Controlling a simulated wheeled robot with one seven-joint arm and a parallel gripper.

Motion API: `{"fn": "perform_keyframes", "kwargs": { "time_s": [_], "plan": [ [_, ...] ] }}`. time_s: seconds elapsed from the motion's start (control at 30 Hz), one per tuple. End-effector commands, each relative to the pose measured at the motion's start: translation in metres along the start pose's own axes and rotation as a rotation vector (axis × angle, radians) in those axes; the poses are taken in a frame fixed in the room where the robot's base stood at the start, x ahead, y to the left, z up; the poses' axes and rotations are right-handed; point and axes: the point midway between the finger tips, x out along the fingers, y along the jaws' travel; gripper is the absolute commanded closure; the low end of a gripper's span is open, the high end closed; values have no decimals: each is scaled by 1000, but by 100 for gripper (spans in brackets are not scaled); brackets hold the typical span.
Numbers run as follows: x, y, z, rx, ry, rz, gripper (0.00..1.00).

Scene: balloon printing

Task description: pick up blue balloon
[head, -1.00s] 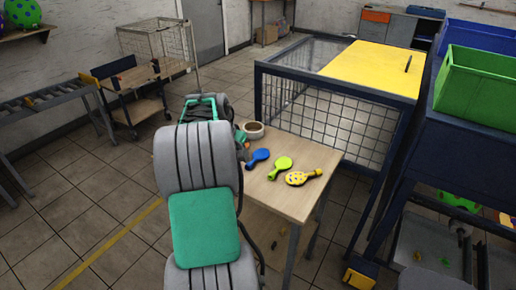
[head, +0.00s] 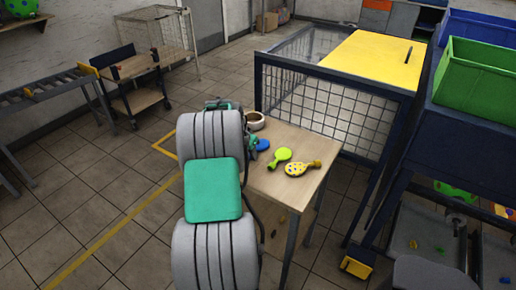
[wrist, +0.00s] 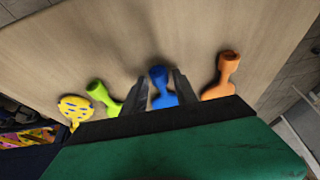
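The blue balloon (head: 262,145) lies on the wooden table (head: 292,196), partly hidden behind my arm in the head view. In the wrist view the blue balloon (wrist: 160,87) lies between the two fingers of my gripper (wrist: 159,78). The fingers are open, one on each side of it, with gaps visible. Whether they are level with it or above it is hard to tell. In the head view my arm covers most of the gripper.
A green balloon (wrist: 104,96) and a yellow spotted balloon (wrist: 75,108) lie left of the blue one in the wrist view. An orange balloon (wrist: 222,77) lies to its right. A mesh cage (head: 325,105) stands behind.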

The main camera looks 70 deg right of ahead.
Motion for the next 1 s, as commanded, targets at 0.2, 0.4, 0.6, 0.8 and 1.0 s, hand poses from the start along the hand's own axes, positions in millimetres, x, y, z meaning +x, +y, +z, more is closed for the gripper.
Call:
{"fn": "perform_keyframes", "kwargs": {
  "time_s": [0.2, 0.4, 0.6, 0.8, 1.0],
  "plan": [
    [0, 0, 0, 0, 0, 0, 84],
    [0, 0, 0, 0, 0, 0, 100],
    [-1, 0, 0, 0, 0, 0, 100],
    [-11, -1, -6, 0, 3, -1, 100],
    [-48, 15, -15, 4, 5, -3, 100]
  ]
}}
